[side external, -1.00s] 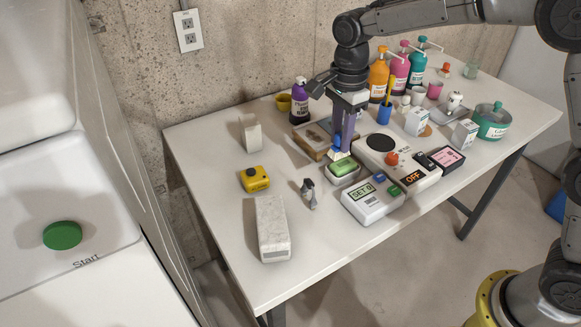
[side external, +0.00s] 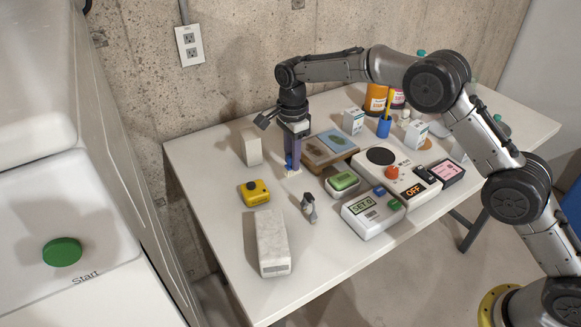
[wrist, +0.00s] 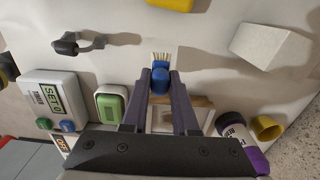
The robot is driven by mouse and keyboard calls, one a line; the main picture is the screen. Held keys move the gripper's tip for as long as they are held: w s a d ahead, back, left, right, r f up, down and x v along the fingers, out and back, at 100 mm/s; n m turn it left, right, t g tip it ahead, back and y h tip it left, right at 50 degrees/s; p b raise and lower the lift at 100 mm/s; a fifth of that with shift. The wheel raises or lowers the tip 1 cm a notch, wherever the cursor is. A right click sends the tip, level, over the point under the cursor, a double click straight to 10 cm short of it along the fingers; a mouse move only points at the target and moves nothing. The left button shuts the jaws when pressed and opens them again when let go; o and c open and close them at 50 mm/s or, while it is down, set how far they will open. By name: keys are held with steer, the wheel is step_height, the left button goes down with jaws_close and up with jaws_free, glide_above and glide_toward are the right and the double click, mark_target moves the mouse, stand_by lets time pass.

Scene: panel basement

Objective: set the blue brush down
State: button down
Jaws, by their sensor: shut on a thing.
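My gripper (side external: 292,160) points down over the left-middle of the white table and is shut on the blue brush. In the wrist view the blue brush (wrist: 160,78) sits between the two fingertips, its pale bristles pointing away from the palm. In the side view only a bit of blue and the pale bristle end (side external: 293,172) show, low at the tabletop. I cannot tell whether the bristles touch the table (side external: 225,225). Much of the brush is hidden by the fingers.
A green sponge in a dish (side external: 342,182) and a wooden tray (side external: 326,151) stand to the right. A pale upright block (side external: 251,146) is to the left.

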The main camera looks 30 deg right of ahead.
steer(key=shift+w+f, duration=0.35)
steer(key=shift+f, duration=1.5)
steer(key=shift+f, duration=0.2)
steer(key=c, duration=0.7)
jaws_free()
steer(key=shift+r, duration=0.1)
step_height(320, 180, up, 12)
steer(key=shift+f, duration=0.2)
steer(key=shift+r, duration=0.3)
